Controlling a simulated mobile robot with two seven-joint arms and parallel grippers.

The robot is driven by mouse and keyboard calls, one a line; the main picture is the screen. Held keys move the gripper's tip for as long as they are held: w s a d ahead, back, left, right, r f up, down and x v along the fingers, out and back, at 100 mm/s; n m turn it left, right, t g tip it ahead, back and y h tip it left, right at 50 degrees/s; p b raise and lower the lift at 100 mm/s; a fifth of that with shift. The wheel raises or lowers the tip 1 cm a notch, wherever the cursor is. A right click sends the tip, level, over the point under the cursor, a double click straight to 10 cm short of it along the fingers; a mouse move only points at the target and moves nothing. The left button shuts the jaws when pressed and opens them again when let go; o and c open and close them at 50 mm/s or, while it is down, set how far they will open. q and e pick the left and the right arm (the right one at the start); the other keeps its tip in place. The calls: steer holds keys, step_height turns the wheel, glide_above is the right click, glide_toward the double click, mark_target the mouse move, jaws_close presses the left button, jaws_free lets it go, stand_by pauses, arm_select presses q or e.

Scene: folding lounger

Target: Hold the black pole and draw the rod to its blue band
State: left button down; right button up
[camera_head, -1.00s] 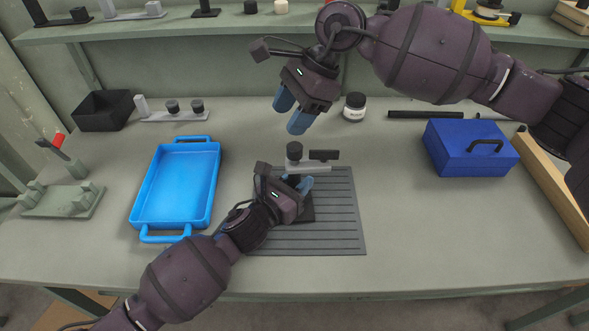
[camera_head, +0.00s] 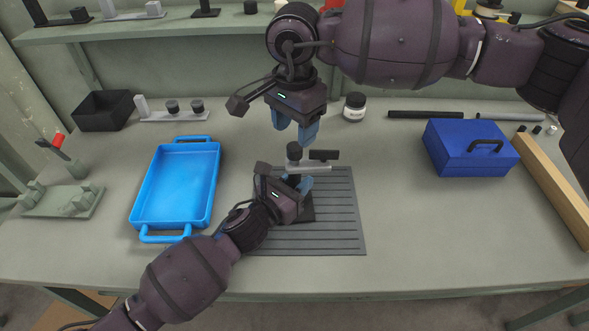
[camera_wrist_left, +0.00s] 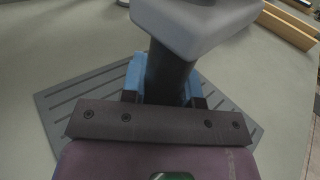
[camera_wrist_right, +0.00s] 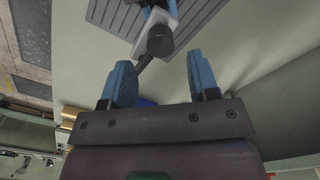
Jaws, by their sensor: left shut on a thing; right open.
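The black pole (camera_wrist_left: 170,76) stands upright between the blue fingers of my left gripper (camera_wrist_left: 165,84), which is shut on it. In the head view my left gripper (camera_head: 301,187) hides most of the pole. A light grey crosspiece (camera_head: 312,167) sits on top of the pole. A black round knob (camera_head: 294,151) stands on the crosspiece, with a black handle (camera_head: 323,155) beside it. My right gripper (camera_head: 294,137) is open and empty just above the knob. In the right wrist view the knob (camera_wrist_right: 159,41) lies beyond and between the open fingers. I see no blue band.
The pole's black base (camera_head: 307,210) is on a grey ribbed mat (camera_head: 335,225). A blue tray (camera_head: 177,188) lies to the left and a dark blue box (camera_head: 470,148) to the right. A white-labelled jar (camera_head: 354,107) stands behind. The bench front is clear.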

mark_target(295, 147)
steer(key=shift+f, duration=2.2)
steer(key=shift+c, duration=0.5)
steer(key=c, duration=0.8)
